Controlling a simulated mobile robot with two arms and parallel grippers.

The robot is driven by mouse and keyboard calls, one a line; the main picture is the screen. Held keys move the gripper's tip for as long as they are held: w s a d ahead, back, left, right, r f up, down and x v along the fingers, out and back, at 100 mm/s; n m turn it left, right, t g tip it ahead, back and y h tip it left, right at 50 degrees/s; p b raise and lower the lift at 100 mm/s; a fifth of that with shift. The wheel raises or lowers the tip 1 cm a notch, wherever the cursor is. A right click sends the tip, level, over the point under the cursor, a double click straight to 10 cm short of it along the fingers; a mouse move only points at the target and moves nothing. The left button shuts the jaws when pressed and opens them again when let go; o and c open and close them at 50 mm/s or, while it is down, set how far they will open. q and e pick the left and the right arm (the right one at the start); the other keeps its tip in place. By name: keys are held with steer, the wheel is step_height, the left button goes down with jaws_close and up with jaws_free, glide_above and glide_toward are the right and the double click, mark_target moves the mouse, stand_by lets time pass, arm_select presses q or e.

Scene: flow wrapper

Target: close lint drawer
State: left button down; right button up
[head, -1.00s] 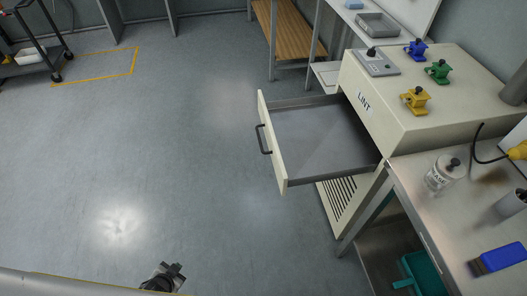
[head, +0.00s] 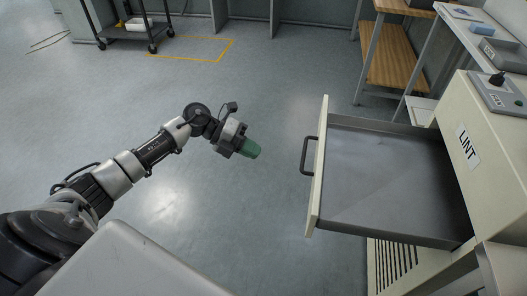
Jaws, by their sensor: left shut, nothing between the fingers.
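The lint drawer (head: 385,180) stands pulled far out of the cream machine (head: 492,165), to the left of its LINT label (head: 467,147). The drawer looks empty inside. Its cream front has a dark bar handle (head: 304,155) facing left. My left gripper (head: 250,150) with green fingertips is shut and empty. It is to the left of the handle, apart from it, with a gap of floor showing between them. My right gripper is not in view.
A wooden-shelved bench (head: 392,60) stands behind the drawer. A dark trolley (head: 120,15) is at the back left near a yellow floor outline (head: 205,59). The floor left of the drawer is clear. A metal table edge (head: 503,270) is at the lower right.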

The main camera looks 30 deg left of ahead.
arm_select(q)
steer(key=r+x, duration=0.1)
steer(key=x, duration=1)
steer(key=shift+w+d+p, duration=0.2)
steer(key=shift+d+p, duration=0.15)
steer(key=shift+d, duration=0.1)
steer(key=shift+d, duration=0.1)
